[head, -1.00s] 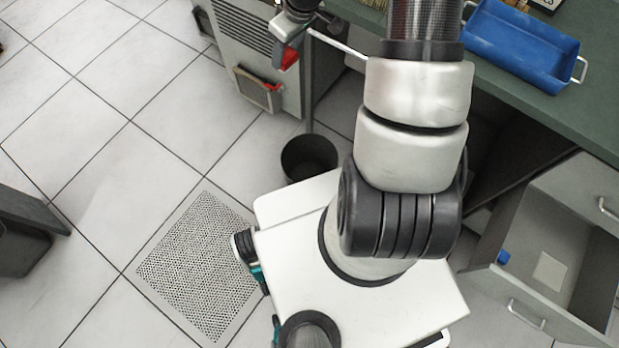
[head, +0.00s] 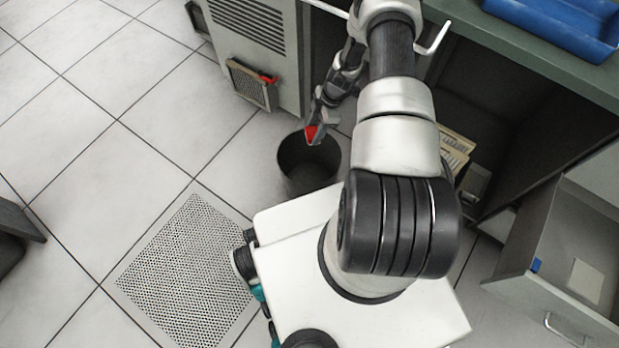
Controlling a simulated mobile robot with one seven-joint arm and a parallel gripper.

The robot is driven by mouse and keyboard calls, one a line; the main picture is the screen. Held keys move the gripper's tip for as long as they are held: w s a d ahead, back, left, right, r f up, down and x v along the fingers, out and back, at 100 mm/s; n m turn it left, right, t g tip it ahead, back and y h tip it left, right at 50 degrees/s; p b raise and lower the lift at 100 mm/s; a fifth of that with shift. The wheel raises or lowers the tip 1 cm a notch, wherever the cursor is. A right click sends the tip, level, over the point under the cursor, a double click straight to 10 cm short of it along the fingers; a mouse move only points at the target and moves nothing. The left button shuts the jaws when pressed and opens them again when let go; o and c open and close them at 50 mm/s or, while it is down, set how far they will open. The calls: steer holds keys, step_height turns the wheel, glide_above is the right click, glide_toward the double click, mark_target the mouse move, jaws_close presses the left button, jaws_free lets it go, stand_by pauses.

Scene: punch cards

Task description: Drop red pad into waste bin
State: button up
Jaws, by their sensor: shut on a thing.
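The red pad (head: 311,133) is held at the tip of my gripper (head: 314,134), which is shut on it. The gripper points downward over the rim of the dark waste bin (head: 297,181), which stands on the floor beside my base. In this view the pad overlaps the bin's far rim and opening. The exact height of the pad above the rim cannot be told. Part of the pad is hidden by the gripper fingers.
A grey cabinet (head: 285,60) with a vent and a red-latched panel (head: 250,84) stands behind the bin. A green bench (head: 540,45) carries a blue tray (head: 560,22). An open drawer (head: 548,290) is at right.

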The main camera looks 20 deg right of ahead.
step_height(320, 180, down, 6)
steer(key=b, duration=0.3)
stand_by(0.3)
steer(key=o, duration=1.2)
steer(key=shift+r, duration=0.1)
steer(key=p+v, duration=0.2)
steer(key=v, duration=0.5)
steer(key=shift+d+r, duration=0.1)
steer(key=shift+r, duration=0.1)
